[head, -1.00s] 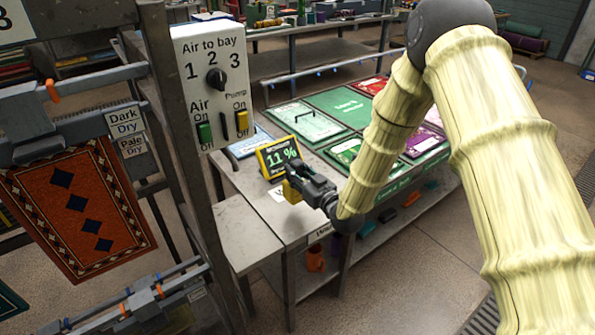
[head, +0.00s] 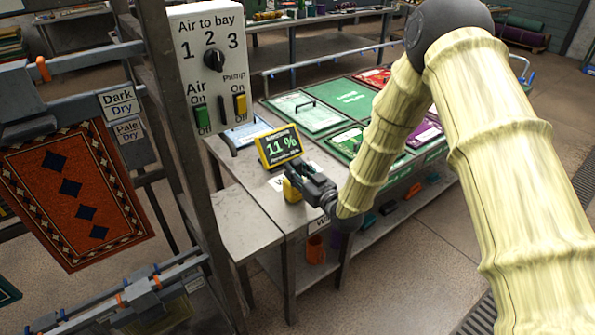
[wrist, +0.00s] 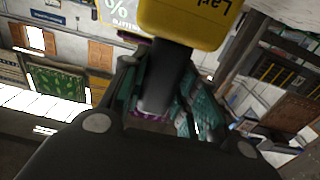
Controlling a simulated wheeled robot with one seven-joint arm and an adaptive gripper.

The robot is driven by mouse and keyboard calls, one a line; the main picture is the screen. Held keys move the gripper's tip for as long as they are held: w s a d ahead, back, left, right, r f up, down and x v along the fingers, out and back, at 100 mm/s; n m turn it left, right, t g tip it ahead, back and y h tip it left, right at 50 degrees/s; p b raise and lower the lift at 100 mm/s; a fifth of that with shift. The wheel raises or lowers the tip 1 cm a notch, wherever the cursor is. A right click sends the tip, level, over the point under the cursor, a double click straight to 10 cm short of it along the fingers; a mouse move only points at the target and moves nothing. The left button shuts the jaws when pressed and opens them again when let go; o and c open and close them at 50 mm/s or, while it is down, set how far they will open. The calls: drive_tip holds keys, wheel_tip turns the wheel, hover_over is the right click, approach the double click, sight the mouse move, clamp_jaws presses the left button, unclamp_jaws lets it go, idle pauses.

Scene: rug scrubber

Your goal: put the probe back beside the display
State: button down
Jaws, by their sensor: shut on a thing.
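The yellow probe (head: 291,190) is in my gripper (head: 302,182), held over the near end of the grey bench. In the wrist view the yellow body of the probe (wrist: 182,22) fills the top middle, and its dark stem runs down between the fingers of my gripper (wrist: 165,95), which is shut on it. The display (head: 281,147), a yellow-framed screen reading 11 %, stands on the bench just behind the probe. A white label (head: 277,183) lies on the bench in front of the display, partly hidden by the probe. I cannot tell whether the probe touches the bench.
A control panel (head: 211,60) with a dial and switches hangs on a grey post at the left. An orange rug (head: 75,190) hangs at the left. The bench's left front top (head: 238,222) is clear.

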drive_tip(key=c, duration=1)
unclamp_jaws()
drive_tip(key=shift+c, duration=0.2)
drive_tip(key=shift+s, duration=0.1)
drive_tip(key=v, duration=1.2)
drive_tip(key=s+d+f+m+g+h, duration=0.2)
drive_tip(key=s+d+f+g+h, duration=0.15)
drive_tip(key=s+f, duration=0.6)
drive_tip(key=s+d+f+m+g+h, duration=0.2)
drive_tip(key=s+d+f+g+h, duration=0.3)
drive_tip(key=f, duration=0.8)
drive_tip(key=s+d+f+m+g, duration=0.1)
drive_tip(key=s+d+f+g, duration=0.1)
drive_tip(key=s, duration=0.7)
drive_tip(key=s+d+f+m+g+h, duration=0.1)
drive_tip(key=s+d+f+g, duration=0.1)
drive_tip(key=s, duration=0.7)
drive_tip(key=s+d+f+m+g+h, duration=0.1)
drive_tip(key=s+d+f+g, duration=0.1)
drive_tip(key=s, duration=0.7)
wheel_tip(320, 180, down, 2)
drive_tip(key=shift+d+f, duration=0.1)
drive_tip(key=shift+d, duration=0.6)
